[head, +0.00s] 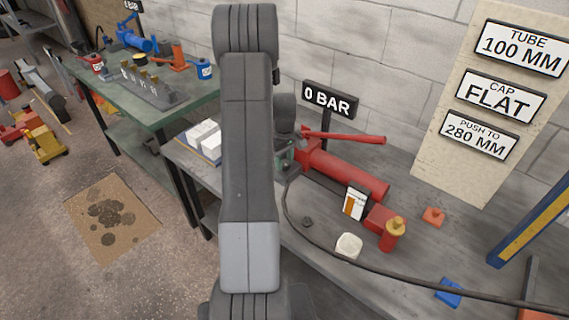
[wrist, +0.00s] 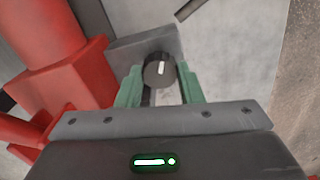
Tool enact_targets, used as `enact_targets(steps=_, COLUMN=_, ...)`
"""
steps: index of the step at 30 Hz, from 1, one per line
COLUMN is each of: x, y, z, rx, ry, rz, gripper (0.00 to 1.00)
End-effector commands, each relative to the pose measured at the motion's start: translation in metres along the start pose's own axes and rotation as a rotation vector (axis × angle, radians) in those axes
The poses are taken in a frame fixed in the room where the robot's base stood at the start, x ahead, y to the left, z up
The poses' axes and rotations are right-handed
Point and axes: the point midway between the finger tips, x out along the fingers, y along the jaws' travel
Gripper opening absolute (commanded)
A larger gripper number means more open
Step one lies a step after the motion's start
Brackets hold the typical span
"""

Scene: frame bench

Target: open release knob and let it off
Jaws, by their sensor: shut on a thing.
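The release knob (wrist: 158,73) is a dark round knob with a white mark, set by a grey block (wrist: 125,50) at the end of the red pump (wrist: 45,40). In the wrist view the white mark points almost straight up and down. My gripper (wrist: 158,84) has its green fingers on both sides of the knob and is shut on it. In the head view the red pump (head: 345,174) lies on the grey bench with its red handle above. My arm and gripper hide the knob there. A sign behind the pump reads 0 BAR (head: 329,99).
A black hose (head: 330,245) curves across the bench front.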

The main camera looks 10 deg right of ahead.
Motion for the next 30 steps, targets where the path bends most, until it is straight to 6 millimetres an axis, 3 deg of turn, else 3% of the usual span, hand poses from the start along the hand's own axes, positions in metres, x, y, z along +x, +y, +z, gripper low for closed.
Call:
enact_targets(steps=10, x=0.0003, y=0.0001, z=-0.0002, rx=-0.147, ry=0.000, rz=0.001, gripper=0.11)
enact_targets(steps=27, x=-0.0006, y=0.0001, z=-0.0001, rx=-0.175, ry=0.000, rz=0.001, gripper=0.11)
enact_targets(steps=28, x=-0.0006, y=0.0001, z=-0.0001, rx=-0.175, ry=0.000, rz=0.001, gripper=0.40)
enact_targets(steps=30, x=-0.0006, y=0.0001, z=-0.0001, rx=-0.174, ry=0.000, rz=0.001, gripper=0.53)
